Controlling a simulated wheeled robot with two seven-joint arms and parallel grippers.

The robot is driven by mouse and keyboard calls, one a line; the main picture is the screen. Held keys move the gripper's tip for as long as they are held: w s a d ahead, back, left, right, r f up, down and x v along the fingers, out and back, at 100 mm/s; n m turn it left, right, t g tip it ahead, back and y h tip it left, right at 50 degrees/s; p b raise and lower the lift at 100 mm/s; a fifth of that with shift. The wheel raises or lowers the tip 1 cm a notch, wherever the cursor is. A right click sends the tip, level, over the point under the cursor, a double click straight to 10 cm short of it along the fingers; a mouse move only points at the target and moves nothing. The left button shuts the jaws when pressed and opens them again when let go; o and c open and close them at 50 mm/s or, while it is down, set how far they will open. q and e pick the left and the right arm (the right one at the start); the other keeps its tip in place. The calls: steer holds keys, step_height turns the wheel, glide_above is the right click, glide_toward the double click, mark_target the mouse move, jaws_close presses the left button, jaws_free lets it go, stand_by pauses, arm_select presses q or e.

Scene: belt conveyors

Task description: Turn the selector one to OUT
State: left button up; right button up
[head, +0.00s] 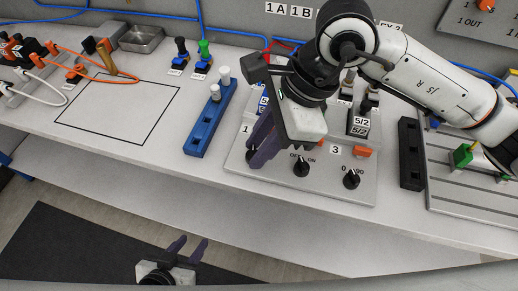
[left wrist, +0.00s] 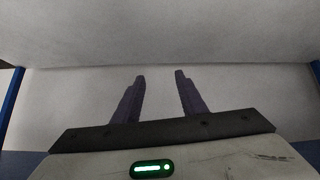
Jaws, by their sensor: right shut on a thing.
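The grey control panel (head: 222,172) carries a row of black selector knobs along its front edge. Selector one is at the left end, near the label "1" (head: 245,129), and is largely hidden by my right gripper (head: 254,159). The right gripper reaches down from above with its purple fingers closed on that selector. Its pointer and position marks cannot be read. The second selector (head: 301,167) and the third selector (head: 351,179) stand uncovered to the right. My left gripper (head: 188,243) is low in front of the bench, open and empty; its parted fingers also show in the left wrist view (left wrist: 160,82).
A blue rail (head: 205,135) with white pegs lies left of the panel. A black block (head: 410,155) and a grooved plate (head: 440,195) lie to the right. An orange button (head: 366,151) is behind selector three. The outlined square at left is empty.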

steer(key=shift+s+f+m+b, duration=0.1)
steer(key=shift+f+m+b, duration=0.25)
steer(key=shift+m+b, duration=0.15)
steer(key=m+t+b, duration=0.1)
steer(key=m+b, duration=0.1)
steer(key=b, duration=0.1)
steer(key=shift+s+m+t, duration=0.15)
steer(key=shift+m+t, duration=0.15)
steer(key=m+b, duration=0.2)
steer(key=shift+s+a+t+h+b, duration=0.1)
steer(key=shift+t+h+b, duration=0.2)
steer(key=shift+t+b, duration=0.1)
steer(key=shift+r+m+b, duration=0.1)
steer(key=shift+m+b, duration=0.2)
steer(key=shift+m, duration=0.3)
steer(key=shift+s+r+m+t+h+b, duration=0.1)
steer(key=shift+m+t+h+b, duration=0.2)
steer(key=shift+m+b, duration=0.4)
arm_select(q)
step_height(320, 180, down, 6)
steer(key=d, duration=0.2)
steer(key=shift+w, duration=0.35)
arm_select(e)
steer(key=shift+m, duration=0.3)
arm_select(q)
steer(key=shift+a+f, duration=0.1)
arm_select(e)
steer(key=shift+a+r, duration=0.1)
arm_select(q)
steer(key=shift+w, duration=0.1)
